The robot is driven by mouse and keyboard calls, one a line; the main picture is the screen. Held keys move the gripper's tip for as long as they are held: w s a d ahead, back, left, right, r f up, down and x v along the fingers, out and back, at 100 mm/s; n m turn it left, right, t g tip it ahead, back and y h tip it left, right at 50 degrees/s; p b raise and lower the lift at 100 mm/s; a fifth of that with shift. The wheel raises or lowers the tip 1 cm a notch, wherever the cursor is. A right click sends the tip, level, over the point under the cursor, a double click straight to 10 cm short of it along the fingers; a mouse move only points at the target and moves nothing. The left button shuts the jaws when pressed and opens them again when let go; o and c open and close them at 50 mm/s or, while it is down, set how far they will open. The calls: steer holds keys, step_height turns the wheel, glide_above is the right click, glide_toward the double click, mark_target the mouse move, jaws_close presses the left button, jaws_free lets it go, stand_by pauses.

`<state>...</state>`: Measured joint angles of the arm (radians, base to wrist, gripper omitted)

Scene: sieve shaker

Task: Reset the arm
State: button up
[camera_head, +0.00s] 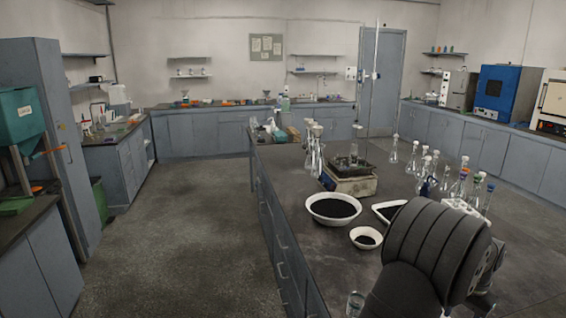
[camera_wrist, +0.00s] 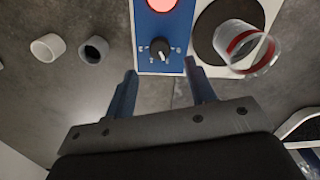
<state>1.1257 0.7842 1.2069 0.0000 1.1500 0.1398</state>
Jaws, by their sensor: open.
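My gripper (camera_wrist: 160,70) shows in the wrist view with its two blue fingers spread apart and nothing between them. Beyond the fingertips is a blue control box (camera_wrist: 166,30) with a black knob and a round red light or button. To its right is a pale base (camera_wrist: 262,10) with a dark disc. A clear cylinder with a red ring (camera_wrist: 246,45) stands on or over it; I cannot tell if it is seated. In the head view my arm fills the lower right, and the gripper is hidden there.
Two small cups, one white (camera_wrist: 47,47) and one grey (camera_wrist: 93,50), stand left of the box. On the bench are a large bowl of black material (camera_head: 333,209), a small bowl (camera_head: 366,238), a white tray (camera_head: 388,211), a scale-like device (camera_head: 348,186) and several flasks.

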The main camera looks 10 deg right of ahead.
step_height(320, 180, up, 11)
step_height(320, 180, down, 17)
steer(key=shift+f, duration=0.2)
steer(key=n, duration=0.6)
steer(key=shift+r, duration=0.1)
steer(key=n, duration=0.3)
steer(key=shift+r+n, duration=0.2)
steer(key=shift+n, duration=0.4)
steer(key=shift+r, duration=3.1)
